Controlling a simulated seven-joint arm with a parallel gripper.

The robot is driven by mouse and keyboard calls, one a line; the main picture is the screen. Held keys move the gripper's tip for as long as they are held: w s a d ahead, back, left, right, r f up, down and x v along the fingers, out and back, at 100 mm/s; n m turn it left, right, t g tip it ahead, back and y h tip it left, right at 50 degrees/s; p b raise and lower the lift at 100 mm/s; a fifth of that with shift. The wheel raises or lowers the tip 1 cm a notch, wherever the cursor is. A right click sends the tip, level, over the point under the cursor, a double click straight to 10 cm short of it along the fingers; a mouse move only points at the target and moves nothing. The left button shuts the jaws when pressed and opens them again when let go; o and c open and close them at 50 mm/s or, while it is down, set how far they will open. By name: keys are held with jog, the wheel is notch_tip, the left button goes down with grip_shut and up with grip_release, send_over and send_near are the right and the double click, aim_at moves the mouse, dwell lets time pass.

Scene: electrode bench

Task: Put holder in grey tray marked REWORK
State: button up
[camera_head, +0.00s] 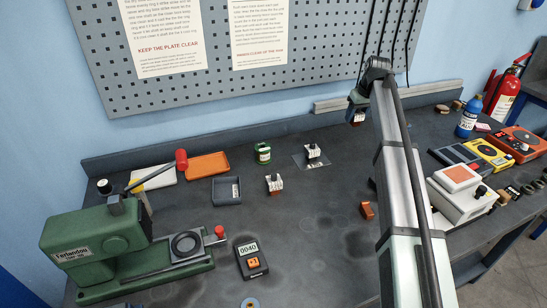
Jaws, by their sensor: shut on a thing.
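My gripper (357,107) is up at the back of the bench, right of centre, high over the surface. A small dark grey tray (219,200) lies left of centre, well to the left of my gripper. It looks empty; a light label shows in it, too small to read.
A brown block (367,210) lies near my arm.

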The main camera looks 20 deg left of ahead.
jog(key=s+a+r+n, duration=0.1)
jog(key=s+a, duration=0.3)
jog(key=a, duration=0.4)
jog(key=s+a+n, duration=0.1)
jog(key=s+a, duration=0.3)
jog(key=a, duration=0.4)
jog(key=s+a+n+g, duration=0.1)
jog(key=s+a+n, duration=0.1)
jog(key=s+a, duration=1)
jog(key=n+g+y, duration=0.1)
jog(key=n+g, duration=0.2)
jog(key=n, duration=0.7)
send_over(223, 193)
jog(key=d, duration=0.1)
jog(key=shift+w+d+f, duration=0.1)
jog(key=shift+w+f, duration=0.05)
jog(key=shift+f, duration=2.4)
jog(key=shift+w+f, duration=0.15)
jog(key=shift+f, duration=2.4)
jog(key=shift+f, duration=0.1)
